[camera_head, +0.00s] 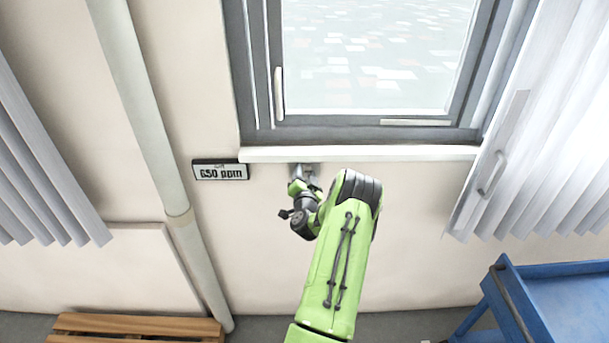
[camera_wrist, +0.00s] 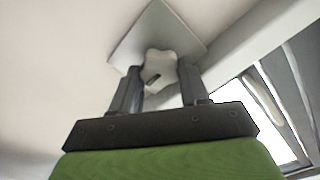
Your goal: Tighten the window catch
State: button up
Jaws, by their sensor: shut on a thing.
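The window catch shows in the wrist view as a light grey lobed knob (camera_wrist: 158,66) with a dark slot, in front of a square grey plate (camera_wrist: 172,25) on the wall. My gripper (camera_wrist: 161,72) has one dark finger on each side of the knob and is shut on it. In the head view my gripper (camera_head: 306,178) is up against the wall just under the window sill, at a small grey plate (camera_head: 313,168). There the knob itself is hidden by my gripper and wrist.
The white sill (camera_head: 360,153) juts out just above my gripper, below the grey-framed window (camera_head: 375,55) with its upright handle (camera_head: 279,93). A "650 ppm" sign (camera_head: 220,170) hangs close left, beside a pipe (camera_head: 150,110). A blue cart (camera_head: 540,290) stands lower right.

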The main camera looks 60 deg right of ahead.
jog(key=o, duration=1.1)
jog(key=shift+c, duration=0.2)
jog(key=shift+r, duration=0.1)
